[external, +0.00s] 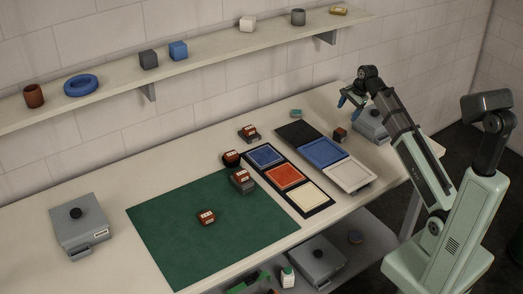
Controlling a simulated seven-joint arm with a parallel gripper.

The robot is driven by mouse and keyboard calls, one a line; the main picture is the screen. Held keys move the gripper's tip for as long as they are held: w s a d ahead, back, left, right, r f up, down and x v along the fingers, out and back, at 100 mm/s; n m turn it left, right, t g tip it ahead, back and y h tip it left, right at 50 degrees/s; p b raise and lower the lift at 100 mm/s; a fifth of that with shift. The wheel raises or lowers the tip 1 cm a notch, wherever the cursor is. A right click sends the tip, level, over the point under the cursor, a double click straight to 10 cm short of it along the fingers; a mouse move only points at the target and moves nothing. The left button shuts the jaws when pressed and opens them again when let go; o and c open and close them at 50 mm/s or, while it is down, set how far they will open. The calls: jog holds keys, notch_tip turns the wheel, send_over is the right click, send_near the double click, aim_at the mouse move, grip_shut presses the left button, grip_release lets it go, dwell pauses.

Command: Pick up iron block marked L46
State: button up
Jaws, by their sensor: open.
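Several small blocks with red and white labels are in view, but the markings are too small to read, so I cannot tell which is L46. A reddish block (206,217) sits on the green mat (165,225). A grey block with a red label (242,181) stands at the mat's right edge, with a dark red-topped item (231,158) just behind it. Another labelled block (249,132) is on the table farther back. A small dark brown block (340,134) is near the right trays. My gripper (349,104) is open and empty, raised over the table's far right.
Trays in blue (264,155), red (284,175) and cream (306,196) line the mat's right side. A second tray row (325,152) lies beyond. Grey boxes with black knobs stand left (81,229) and right (372,126). A wall shelf (205,61) holds several objects.

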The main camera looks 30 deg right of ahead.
aim_at(341, 131)
jog(key=f+n, duration=0.3)
jog(key=n, duration=0.3)
jog(key=f+n, duration=0.3)
jog(key=n, duration=0.3)
jog(key=f+n+t, duration=0.1)
jog(key=f+n, duration=0.2)
jog(key=n, duration=0.4)
jog(key=shift+w+a+f+h, duration=0.1)
jog(key=shift+w+f+h, duration=0.05)
jog(key=shift+w+h, duration=0.2)
jog(key=shift+w+f, duration=0.1)
jog(key=shift+f, duration=0.05)
jog(key=shift+x, duration=2.5)
jog(key=shift+w, duration=0.1)
grip_shut()
